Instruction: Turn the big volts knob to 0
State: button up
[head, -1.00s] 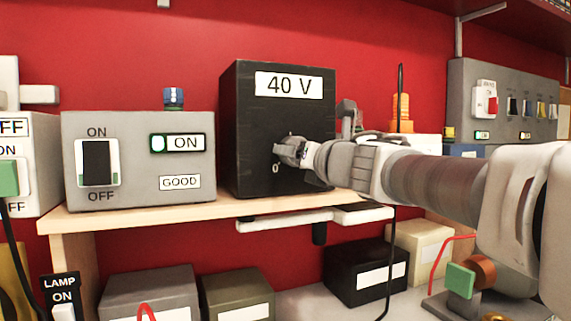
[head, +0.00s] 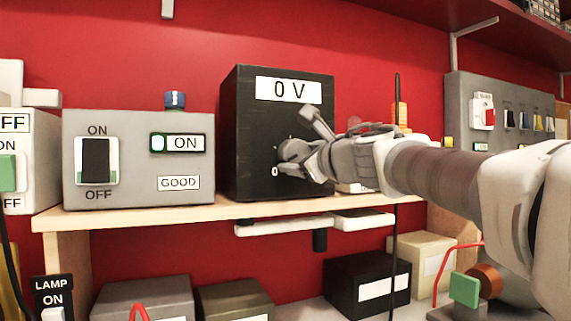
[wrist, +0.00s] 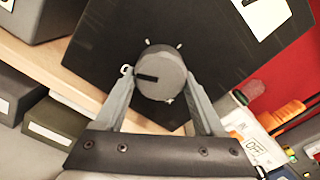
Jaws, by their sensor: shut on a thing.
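The black box (head: 250,120) stands on the wooden shelf, and its label (head: 289,89) reads "0 V". The big volts knob (wrist: 160,75) is a grey round knob with a dark pointer mark on the front of the box. In the wrist view the pointer lies toward the "0" mark at the knob's left. My gripper (head: 290,155) is at the box front with its two fingers on either side of the knob, shut on it. In the head view the gripper hides most of the knob.
A grey box (head: 137,160) with an ON/OFF switch and a "GOOD" label stands left of the black box. The wooden shelf (head: 150,215) runs beneath both. A grey switch panel (head: 500,95) is at the right. Several small boxes sit below the shelf.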

jog(key=shift+d+r+n, duration=0.1)
jog(key=shift+n, duration=1.9)
jog(key=o, duration=1.3)
jog(key=shift+o, duration=0.2)
jog(key=p+v, duration=0.2)
jog(key=v, duration=1.5)
jog(key=shift+s, duration=0.15)
